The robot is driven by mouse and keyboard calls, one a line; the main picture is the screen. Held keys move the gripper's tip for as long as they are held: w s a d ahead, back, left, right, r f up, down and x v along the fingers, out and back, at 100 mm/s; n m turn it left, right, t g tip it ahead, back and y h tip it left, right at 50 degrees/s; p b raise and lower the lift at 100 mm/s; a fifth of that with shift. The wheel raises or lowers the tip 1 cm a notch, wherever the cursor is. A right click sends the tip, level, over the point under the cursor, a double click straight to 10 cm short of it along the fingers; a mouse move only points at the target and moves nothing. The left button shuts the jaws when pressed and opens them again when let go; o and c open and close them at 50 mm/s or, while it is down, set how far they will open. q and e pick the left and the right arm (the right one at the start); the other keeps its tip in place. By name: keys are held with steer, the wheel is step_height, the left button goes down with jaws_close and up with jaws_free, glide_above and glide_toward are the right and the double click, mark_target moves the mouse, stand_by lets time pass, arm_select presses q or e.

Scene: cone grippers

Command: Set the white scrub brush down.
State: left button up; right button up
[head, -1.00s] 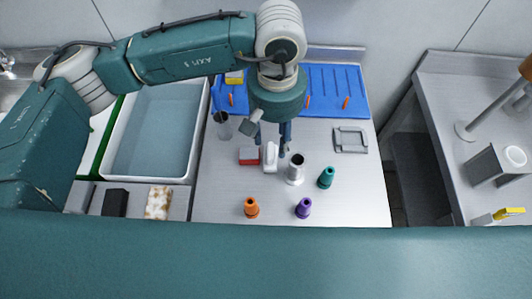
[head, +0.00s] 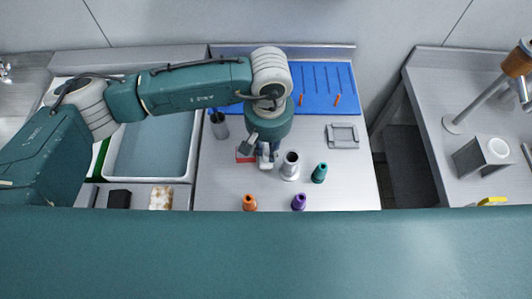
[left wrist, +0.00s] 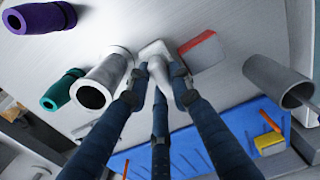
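The white scrub brush (head: 265,161) is low over the metal counter (head: 345,185), beside a red-and-grey block (head: 244,155). My left gripper (head: 266,151) comes down on it from above and hides part of it. In the left wrist view, the dark blue fingers (left wrist: 159,74) converge around the handle of the white brush (left wrist: 154,48) and look shut on it. The brush's far end appears close to or on the counter; contact is unclear. My right gripper is not in view.
A steel cup (head: 290,168) and teal cone (head: 319,173) stand just right of the brush. Orange (head: 249,203) and purple (head: 298,203) cones are nearer. A grey cup (head: 219,126) stands behind left. A grey square frame (head: 343,134) lies right, with bare counter around it.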

mark_target(268, 149)
arm_select(q)
jaws_close()
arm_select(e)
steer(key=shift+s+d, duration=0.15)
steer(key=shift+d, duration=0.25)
arm_select(q)
steer(key=shift+r, duration=0.15)
steer(key=shift+r, duration=0.25)
step_height(268, 149, up, 19)
steer(key=b, duration=0.6)
steer(key=s+a+f, duration=0.2)
steer(key=a+f, duration=0.3)
steer(key=a, duration=0.4)
steer(key=s+a+f, duration=0.2)
steer(key=a+f, duration=0.3)
steer(key=a, duration=0.5)
steer(key=shift+a+f, duration=0.3)
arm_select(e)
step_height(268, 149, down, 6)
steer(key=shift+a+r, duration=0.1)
